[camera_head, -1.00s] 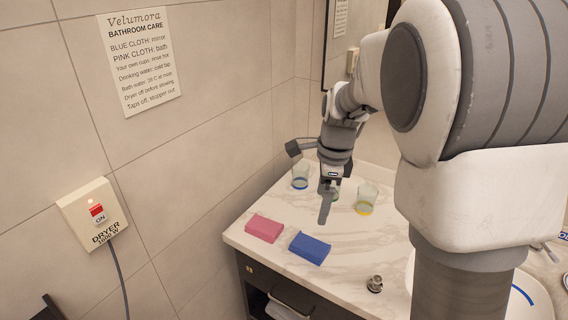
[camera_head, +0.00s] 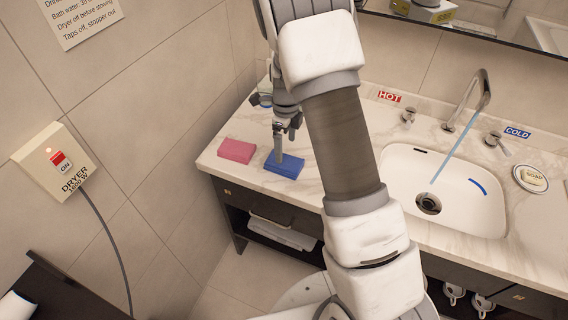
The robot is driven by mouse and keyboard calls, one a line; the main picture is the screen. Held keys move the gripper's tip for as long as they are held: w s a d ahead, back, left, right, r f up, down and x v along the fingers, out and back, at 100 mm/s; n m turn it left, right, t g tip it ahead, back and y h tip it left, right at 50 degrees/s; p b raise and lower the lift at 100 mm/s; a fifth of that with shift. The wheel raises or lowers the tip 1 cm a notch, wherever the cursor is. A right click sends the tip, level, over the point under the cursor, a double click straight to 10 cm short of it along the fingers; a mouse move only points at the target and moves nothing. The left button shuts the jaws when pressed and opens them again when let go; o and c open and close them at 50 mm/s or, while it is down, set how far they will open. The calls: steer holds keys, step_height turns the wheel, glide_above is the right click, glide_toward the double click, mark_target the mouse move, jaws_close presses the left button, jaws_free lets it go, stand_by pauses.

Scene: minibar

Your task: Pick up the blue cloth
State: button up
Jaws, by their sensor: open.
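The blue cloth (camera_head: 285,167) is a folded block lying on the left part of the marble counter, near its front edge. The pink cloth (camera_head: 237,150) lies just to its left, with a small gap between them. My gripper (camera_head: 279,156) points down with its fingertips at the blue cloth's rear edge. I cannot tell whether the fingers touch the cloth. My arm covers the counter to the right of the blue cloth.
The sink (camera_head: 465,195) is at the right, with water running from the tap (camera_head: 484,90). A soap dish (camera_head: 531,178) stands right of it. The dryer switch box (camera_head: 57,162) is on the left wall, its cord hanging down. The counter's front left corner is clear.

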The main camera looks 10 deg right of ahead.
mark_target(284, 161)
steer(key=shift+w+a+f+p, duration=0.1)
steer(key=shift+w+f+p, duration=0.05)
steer(key=shift+f, duration=1.55)
steer(key=shift+w+a+f+p, duration=0.1)
steer(key=shift+f+p, duration=0.05)
steer(key=shift+f, duration=1.55)
steer(key=shift+c, duration=0.2)
steer(key=c, duration=1)
steer(key=shift+r, duration=0.1)
steer(key=shift+c, duration=0.2)
step_height(284, 161, up, 4)
steer(key=shift+w, duration=0.1)
steer(key=s+d+r, duration=0.2)
steer(key=d+r, duration=0.1)
steer(key=d, duration=0.2)
steer(key=s+d+r+b, duration=0.1)
steer(key=s+d+r, duration=0.1)
steer(key=d+r, duration=0.2)
steer(key=shift+s+d, duration=0.3)
steer(key=shift+d, duration=0.65)
